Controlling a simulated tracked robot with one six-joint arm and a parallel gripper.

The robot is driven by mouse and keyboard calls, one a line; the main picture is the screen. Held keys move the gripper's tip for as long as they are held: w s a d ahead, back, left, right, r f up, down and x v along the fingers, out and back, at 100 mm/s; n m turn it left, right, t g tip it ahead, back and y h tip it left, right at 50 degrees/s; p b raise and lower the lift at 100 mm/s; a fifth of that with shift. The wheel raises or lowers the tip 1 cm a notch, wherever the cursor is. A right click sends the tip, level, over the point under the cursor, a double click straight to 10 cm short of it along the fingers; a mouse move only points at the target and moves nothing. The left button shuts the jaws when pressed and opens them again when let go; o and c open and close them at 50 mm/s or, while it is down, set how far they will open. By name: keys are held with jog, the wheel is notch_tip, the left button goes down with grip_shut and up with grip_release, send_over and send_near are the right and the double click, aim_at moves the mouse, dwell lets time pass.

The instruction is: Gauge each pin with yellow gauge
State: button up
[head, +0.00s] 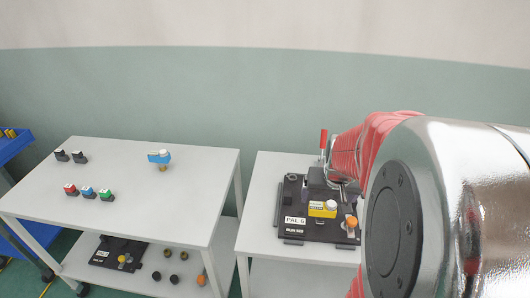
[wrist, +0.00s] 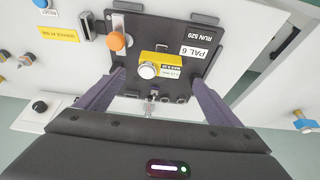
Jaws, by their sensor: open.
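The yellow gauge (head: 322,209) is a yellow block with a pale round knob and a label. It sits on the black pallet (head: 291,236) marked PAL 6 on the right table. In the wrist view the yellow gauge (wrist: 154,59) lies between and beyond the fingertips of my gripper (wrist: 158,80). The gripper is open and empty, its fingers spread wider than the gauge. Small metal parts show at the pallet edge in the wrist view; I cannot tell which are pins.
The left table (head: 118,171) carries a blue part (head: 160,157) and several small coloured and black pieces. Its lower shelf holds another black plate (head: 104,256) and several round parts.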

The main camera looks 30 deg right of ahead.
aim_at(323, 205)
jog(key=shift+x, duration=4)
jog(key=shift+d, duration=0.1)
jog(key=shift+c, duration=0.3)
jog(key=c, duration=1.5)
jog(key=shift+r, duration=0.4)
jog(key=shift+r, duration=2.35)
